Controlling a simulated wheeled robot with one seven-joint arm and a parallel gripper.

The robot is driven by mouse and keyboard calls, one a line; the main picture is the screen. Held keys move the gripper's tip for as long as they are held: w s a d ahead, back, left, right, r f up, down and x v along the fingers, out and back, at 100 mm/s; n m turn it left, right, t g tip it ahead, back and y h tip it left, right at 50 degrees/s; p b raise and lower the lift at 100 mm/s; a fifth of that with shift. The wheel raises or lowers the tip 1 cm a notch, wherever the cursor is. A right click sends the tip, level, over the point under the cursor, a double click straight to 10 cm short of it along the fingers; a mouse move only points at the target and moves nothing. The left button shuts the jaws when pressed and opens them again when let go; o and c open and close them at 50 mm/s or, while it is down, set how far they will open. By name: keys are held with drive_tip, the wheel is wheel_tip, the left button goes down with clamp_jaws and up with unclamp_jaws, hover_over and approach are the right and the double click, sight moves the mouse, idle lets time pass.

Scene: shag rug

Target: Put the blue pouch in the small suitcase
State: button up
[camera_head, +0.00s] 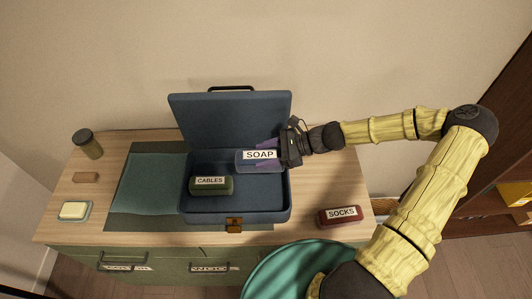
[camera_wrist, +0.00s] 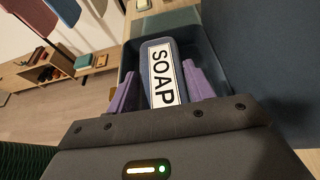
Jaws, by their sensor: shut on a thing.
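The blue pouch (camera_head: 244,166), labelled SOAP, is held over the back right part of the suitcase's open base. My gripper (camera_head: 266,156) is shut on it from the right, with purple fingers on both sides. In the wrist view the pouch (camera_wrist: 158,48) lies between the fingers of my gripper (camera_wrist: 160,88). The small suitcase (camera_head: 240,216) is dark blue and open, its lid raised at the back. Its wall also shows in the wrist view (camera_wrist: 128,62). I cannot tell how far the pouch is above the suitcase floor.
A green CABLES pouch (camera_head: 211,187) lies in the suitcase's front left. A red SOCKS pouch (camera_head: 342,216) is on the tabletop (camera_head: 335,178) to the right. A jar (camera_head: 88,146), a brown block (camera_head: 86,178) and a soap dish (camera_head: 75,210) stand at left. A teal round thing (camera_head: 285,270) is in front.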

drive_tip(key=shift+w+f+b, duration=0.1)
drive_tip(key=shift+f+b, duration=0.35)
drive_tip(key=shift+f, duration=0.2)
drive_tip(key=shift+s+a+f+b, duration=0.1)
drive_tip(key=shift+s+f+b, duration=0.1)
drive_tip(key=shift+f+b, duration=0.6)
wheel_tip(320, 180, down, 3)
drive_tip(key=b, duration=0.2)
drive_tip(key=shift+w+r+b, duration=0.15)
drive_tip(key=shift+b, duration=0.15)
drive_tip(key=shift+f, duration=0.65)
drive_tip(key=shift+f+b, duration=0.5)
drive_tip(key=shift+f, duration=0.5)
drive_tip(key=o, duration=1.1)
drive_tip(key=shift+o, duration=0.2)
